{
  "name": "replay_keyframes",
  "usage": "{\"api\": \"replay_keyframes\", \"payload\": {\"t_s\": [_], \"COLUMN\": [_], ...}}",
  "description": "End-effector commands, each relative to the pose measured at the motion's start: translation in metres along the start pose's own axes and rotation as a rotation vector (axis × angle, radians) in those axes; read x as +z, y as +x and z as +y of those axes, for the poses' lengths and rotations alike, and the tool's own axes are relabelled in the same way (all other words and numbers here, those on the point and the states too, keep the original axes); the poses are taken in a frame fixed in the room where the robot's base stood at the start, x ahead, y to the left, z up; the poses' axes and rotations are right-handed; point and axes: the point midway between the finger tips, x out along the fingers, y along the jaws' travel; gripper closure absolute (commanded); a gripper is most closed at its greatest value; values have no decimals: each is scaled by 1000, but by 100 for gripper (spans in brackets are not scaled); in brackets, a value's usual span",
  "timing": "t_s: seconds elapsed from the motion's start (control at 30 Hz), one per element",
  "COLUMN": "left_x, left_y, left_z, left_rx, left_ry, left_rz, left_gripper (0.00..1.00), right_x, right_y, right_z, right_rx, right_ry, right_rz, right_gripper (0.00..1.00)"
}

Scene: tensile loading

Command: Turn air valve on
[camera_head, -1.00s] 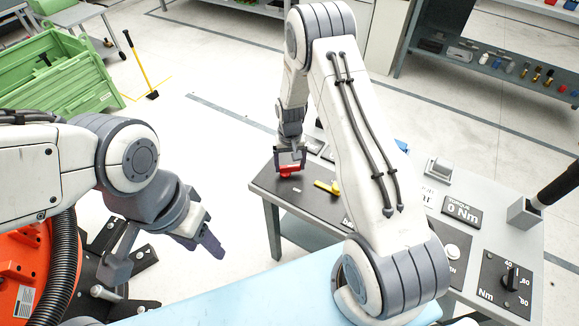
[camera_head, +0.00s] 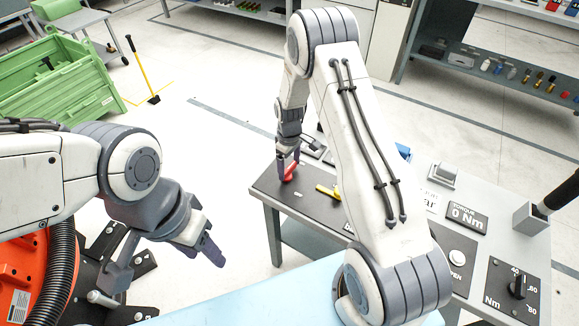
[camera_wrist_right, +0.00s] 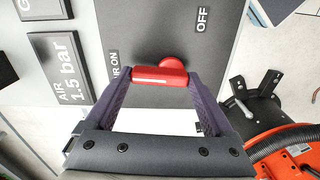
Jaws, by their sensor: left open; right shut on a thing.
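The red air valve handle (camera_head: 291,172) sits on the dark panel at the near left corner of the bench. My right gripper (camera_head: 288,165) is shut on it from above. In the right wrist view, the red handle (camera_wrist_right: 160,75) lies crosswise between the two fingers. Its left end is near the partly hidden "AIR ON" label (camera_wrist_right: 113,62). The "OFF" label (camera_wrist_right: 202,20) is above and to the right of it. My left gripper (camera_head: 208,248) is open and empty, left of the bench and apart from it.
A yellow handle (camera_head: 328,192) is on the same panel, right of the red one. An "AIR 1.5 bar" display (camera_wrist_right: 60,68) shows in the wrist view. A torque display (camera_head: 466,216) and a black knob (camera_head: 518,287) are further right on the bench.

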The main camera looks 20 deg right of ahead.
Motion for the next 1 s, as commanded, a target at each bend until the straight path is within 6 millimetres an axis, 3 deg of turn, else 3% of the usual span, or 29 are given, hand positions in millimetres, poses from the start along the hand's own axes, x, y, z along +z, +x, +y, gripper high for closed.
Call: {"api": "replay_keyframes", "payload": {"t_s": [0.73,0.77,0.8,1.0], "left_x": [0,0,0,0], "left_y": [1,1,1,1], "left_z": [0,0,0,0], "left_rx": [0,0,0,0], "left_ry": [0,0,0,0], "left_rz": [0,0,0,0], "left_gripper": [50,50,50,50], "right_x": [0,0,0,-1], "right_y": [0,0,0,0], "right_z": [-1,-1,-1,0], "right_rx": [-2,-2,-2,-1], "right_ry": [-90,-90,-90,-88], "right_rz": [-4,-4,-4,-2], "right_gripper": [68,5,0,0]}}
